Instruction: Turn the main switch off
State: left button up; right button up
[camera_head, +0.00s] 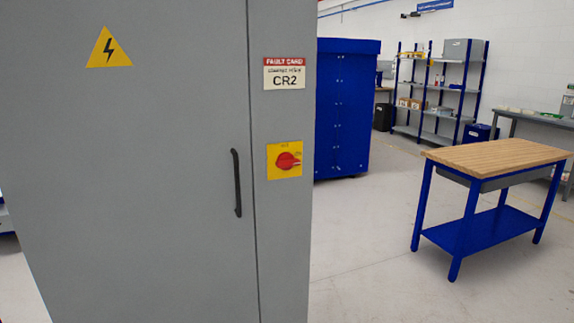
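The main switch is a red rotary knob (287,161) on a yellow plate (285,173). It is on the narrow grey panel at the right of the cabinet door, near the middle of the head view. The knob's handle appears to lie roughly sideways; the small lettering on the plate is too small to read surely. The grey cabinet (150,180) fills the left half of the view, and its door looks closed. A black door handle (236,183) is just left of the switch. Neither of my grippers shows in this view.
A fault card (284,73) reading CR2 is above the switch. A yellow warning triangle (108,48) is on the door. Behind stand a blue cabinet (343,110) and shelves (435,95). A wood-topped blue table (495,157) is at right. The floor (365,260) between is clear.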

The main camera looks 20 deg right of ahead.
aim_at(286, 160)
jog(key=l, duration=3.15)
jog(key=i+u, duration=0.05)
jog(key=i, duration=0.05)
